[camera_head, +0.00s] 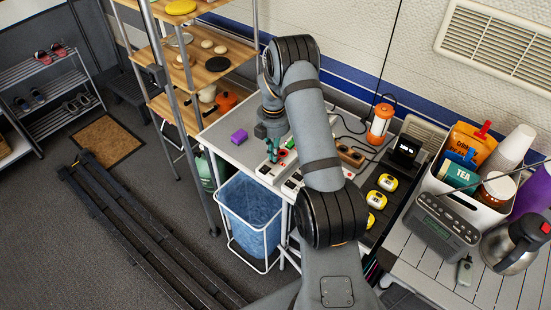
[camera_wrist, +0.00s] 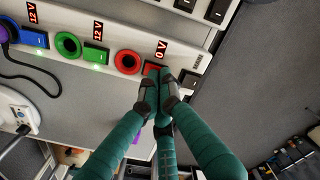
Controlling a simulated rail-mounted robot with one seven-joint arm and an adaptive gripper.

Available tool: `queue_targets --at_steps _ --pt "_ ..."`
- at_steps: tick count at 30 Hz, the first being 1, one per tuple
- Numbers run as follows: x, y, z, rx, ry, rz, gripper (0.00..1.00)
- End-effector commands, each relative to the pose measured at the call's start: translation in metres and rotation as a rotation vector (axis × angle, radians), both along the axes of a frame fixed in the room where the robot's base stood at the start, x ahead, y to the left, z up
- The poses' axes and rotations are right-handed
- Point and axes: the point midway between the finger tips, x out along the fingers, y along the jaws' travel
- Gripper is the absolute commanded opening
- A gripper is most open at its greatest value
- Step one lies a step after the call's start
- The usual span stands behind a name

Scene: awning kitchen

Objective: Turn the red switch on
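The red switch (camera_wrist: 152,69) is on a white strip (camera_wrist: 196,62) in the wrist view, beside a red ring socket (camera_wrist: 127,62). The display (camera_wrist: 162,49) above it reads 0 V. My gripper (camera_wrist: 160,80) has its teal fingers drawn together, with dark fingertips at the lower edge of the red switch and partly over it. I cannot tell whether they touch it. Nothing shows held between them. In the head view, my gripper (camera_head: 272,150) is low over the strip on the table, and my arm hides part of it.
A green switch (camera_wrist: 96,53) and a blue switch (camera_wrist: 34,38) have displays reading 12 V. A dark cable (camera_wrist: 25,75) runs at the left.

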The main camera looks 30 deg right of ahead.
Motion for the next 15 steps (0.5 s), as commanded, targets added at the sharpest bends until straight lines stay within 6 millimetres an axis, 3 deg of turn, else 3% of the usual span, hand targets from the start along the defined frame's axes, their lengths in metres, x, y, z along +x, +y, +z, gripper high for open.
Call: queue_targets --at_steps 15 --pt "0.0001 0.0 -0.0001 0.0 0.0 0.0 0.0"
